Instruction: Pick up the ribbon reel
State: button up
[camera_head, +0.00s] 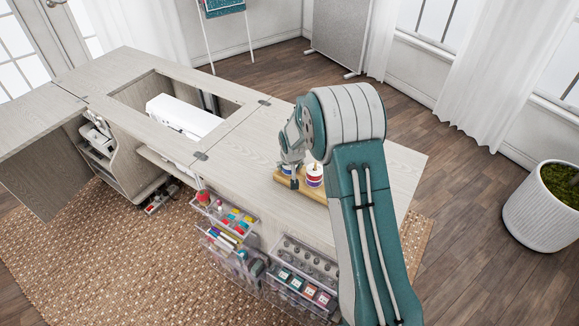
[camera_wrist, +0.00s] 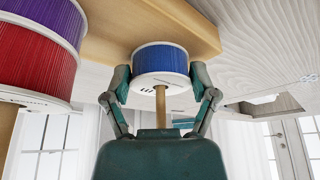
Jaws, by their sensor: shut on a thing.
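The blue ribbon reel (camera_wrist: 160,60) has white flanges and sits around a wooden peg (camera_wrist: 160,105) on a light wooden board (camera_wrist: 205,35), seen upside down in the wrist view. My gripper (camera_wrist: 161,82) is shut on this reel, one finger on each side. The reel is at or very close to the board; whether it touches is unclear. In the head view my gripper (camera_head: 289,160) is over the left end of the board (camera_head: 312,195), and it mostly hides the blue reel.
A red reel (camera_wrist: 32,62) and a purple reel (camera_wrist: 52,14) are stacked on the board beside the held one. The sewing machine (camera_head: 183,115) sits in the tabletop opening to the left. Clear bins (camera_head: 230,222) hang at the cabinet front. Tabletop right of the board is bare.

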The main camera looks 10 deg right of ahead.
notch_tip(320, 180, up, 18)
dwell(0.7)
jog(key=shift+s, duration=0.15)
